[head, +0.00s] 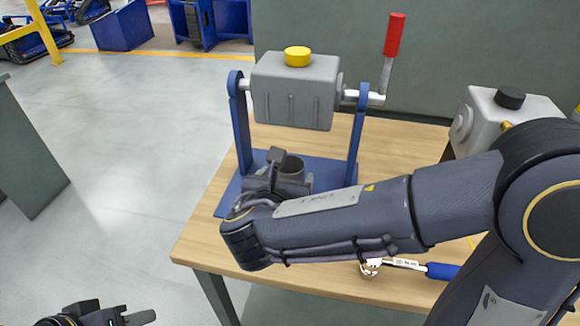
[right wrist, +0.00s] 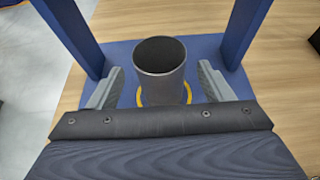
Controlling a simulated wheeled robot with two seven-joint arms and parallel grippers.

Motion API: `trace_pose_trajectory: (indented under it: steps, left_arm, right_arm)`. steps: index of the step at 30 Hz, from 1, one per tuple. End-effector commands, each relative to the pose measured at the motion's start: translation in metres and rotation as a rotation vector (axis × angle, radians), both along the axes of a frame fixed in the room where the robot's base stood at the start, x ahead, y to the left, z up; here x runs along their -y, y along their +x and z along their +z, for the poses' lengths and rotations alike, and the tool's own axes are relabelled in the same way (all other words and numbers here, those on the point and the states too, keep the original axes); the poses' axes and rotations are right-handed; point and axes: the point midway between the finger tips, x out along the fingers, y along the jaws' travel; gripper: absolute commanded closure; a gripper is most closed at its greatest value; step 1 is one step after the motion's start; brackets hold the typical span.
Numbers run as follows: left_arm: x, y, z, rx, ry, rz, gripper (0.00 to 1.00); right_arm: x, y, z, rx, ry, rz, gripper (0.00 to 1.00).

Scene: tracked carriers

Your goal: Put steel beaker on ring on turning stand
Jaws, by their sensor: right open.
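The steel beaker (right wrist: 160,75), a dark grey open cylinder, stands upright on the blue base of the turning stand (right wrist: 205,48). A yellow ring (right wrist: 188,93) shows around its foot; the near side of the ring is hidden by my gripper. In the head view the beaker (head: 293,166) is partly hidden behind my right gripper (head: 283,178). The right gripper's fingers stand apart on either side of the beaker, with gaps visible in the right wrist view (right wrist: 158,90). My left gripper (head: 135,317) is at the bottom left edge, partly cut off, away from the table.
The stand holds a grey block (head: 292,95) with a yellow knob and a red-handled crank (head: 392,40) above the beaker. A grey housing (head: 490,118) with a black cap stands at right. A blue-handled tool (head: 440,270) lies near the table's front (head: 195,240).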

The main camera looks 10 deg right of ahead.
Motion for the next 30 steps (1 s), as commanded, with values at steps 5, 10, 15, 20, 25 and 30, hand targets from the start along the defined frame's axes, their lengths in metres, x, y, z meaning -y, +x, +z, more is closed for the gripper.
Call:
trace_pose_trajectory:
  steps: [5,10,15,20,25,30]
  left_arm:
    - [0.0,0.0,0.007,0.0,0.0,0.0,0.64]
    - [0.0,0.0,0.009,0.0,0.0,0.0,0.64]
    - [0.0,0.0,0.009,0.0,0.0,0.0,0.64]
    - [0.0,0.0,0.009,0.0,0.0,0.0,0.64]
    - [0.0,0.0,0.009,0.0,0.0,0.0,0.64]
    - [0.0,0.0,0.009,0.0,0.0,0.0,0.64]
  right_arm:
    - [-0.014,-0.031,0.015,0.001,0.0,0.004,0.26]
    - [-0.02,-0.047,0.022,0.0,0.0,0.001,0.26]
    - [-0.021,-0.051,0.023,0.0,0.0,0.0,0.26]
    - [-0.021,-0.051,0.023,0.0,0.0,-0.001,0.26]
    - [-0.021,-0.051,0.023,0.0,0.0,-0.001,0.26]
    - [-0.021,-0.051,0.023,0.0,0.0,0.0,0.26]
